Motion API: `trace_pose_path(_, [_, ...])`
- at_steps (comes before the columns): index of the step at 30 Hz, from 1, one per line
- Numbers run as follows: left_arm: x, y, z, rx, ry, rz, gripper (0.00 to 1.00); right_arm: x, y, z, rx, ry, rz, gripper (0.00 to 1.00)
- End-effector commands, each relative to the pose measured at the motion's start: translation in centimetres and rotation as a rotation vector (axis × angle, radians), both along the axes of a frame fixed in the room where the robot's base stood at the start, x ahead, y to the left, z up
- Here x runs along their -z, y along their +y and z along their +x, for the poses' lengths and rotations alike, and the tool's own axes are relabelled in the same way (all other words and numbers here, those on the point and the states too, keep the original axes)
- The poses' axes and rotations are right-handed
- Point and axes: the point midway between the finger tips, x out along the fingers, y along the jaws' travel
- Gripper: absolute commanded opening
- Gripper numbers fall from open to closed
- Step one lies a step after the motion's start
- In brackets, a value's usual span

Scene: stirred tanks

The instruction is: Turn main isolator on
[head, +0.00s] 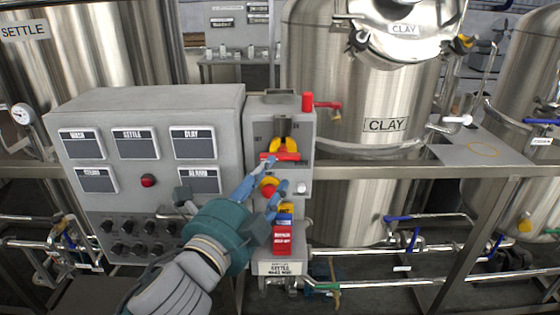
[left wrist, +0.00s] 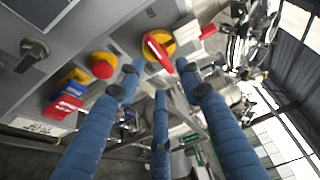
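The main isolator looks to be the red handle on a yellow disc (head: 281,156) on the front of the grey switch box (head: 300,215). Its handle lies across the disc, roughly level, in the head view. It also shows in the left wrist view as a red handle (left wrist: 158,50) on yellow. My left gripper (head: 274,180) is just below and in front of the handle, with blue fingers reaching toward it. In the left wrist view its fingers (left wrist: 160,90) are spread, with nothing clearly between them. Contact with the handle cannot be told. My right gripper is not in view.
A red button on yellow (left wrist: 102,66) sits below the isolator, close to the fingers. Red and blue padlock-like blocks (head: 283,235) hang lower. A control panel (head: 150,150) stands left; the CLAY tank (head: 350,115) stands behind.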

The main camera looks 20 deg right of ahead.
Motion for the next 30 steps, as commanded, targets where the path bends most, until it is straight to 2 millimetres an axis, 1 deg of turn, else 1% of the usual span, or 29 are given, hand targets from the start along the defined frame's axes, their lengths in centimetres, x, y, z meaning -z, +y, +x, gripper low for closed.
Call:
trace_pose_path(1, [-0.2, -0.7, 0.9, -0.001, 0.000, 0.000, 0.36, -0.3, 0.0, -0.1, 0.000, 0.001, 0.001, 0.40])
trace_pose_path(3, [-0.2, -1.6, 1.9, -0.001, 0.001, -0.002, 0.36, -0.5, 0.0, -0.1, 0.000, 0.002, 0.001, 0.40])
trace_pose_path(6, [-0.2, -2.6, 3.2, 0.000, 0.001, -0.002, 0.36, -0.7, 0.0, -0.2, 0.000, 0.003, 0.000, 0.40])
trace_pose_path(10, [-0.1, -3.6, 4.4, 0.000, 0.003, -0.002, 0.36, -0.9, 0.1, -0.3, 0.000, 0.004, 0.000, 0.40])
trace_pose_path(15, [0.0, -4.1, 5.1, 0.000, 0.002, -0.002, 0.36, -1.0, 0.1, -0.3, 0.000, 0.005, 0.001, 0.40])
trace_pose_path(22, [0.0, -4.1, 5.1, 0.000, 0.002, -0.002, 0.36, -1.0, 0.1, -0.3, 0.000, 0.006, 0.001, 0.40])
trace_pose_path(23, [0.0, -4.1, 5.1, 0.000, 0.002, -0.002, 0.34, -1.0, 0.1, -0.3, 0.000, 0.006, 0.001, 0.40])
trace_pose_path(24, [0.0, -4.1, 5.1, 0.000, 0.002, -0.002, 0.27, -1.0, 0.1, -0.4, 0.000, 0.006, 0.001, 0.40])
trace_pose_path(28, [0.0, -4.1, 5.1, 0.000, 0.003, -0.002, 0.01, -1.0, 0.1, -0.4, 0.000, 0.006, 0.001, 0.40])
trace_pose_path(30, [0.1, -4.1, 5.1, 0.000, 0.003, -0.002, 0.00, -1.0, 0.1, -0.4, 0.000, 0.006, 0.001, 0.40])
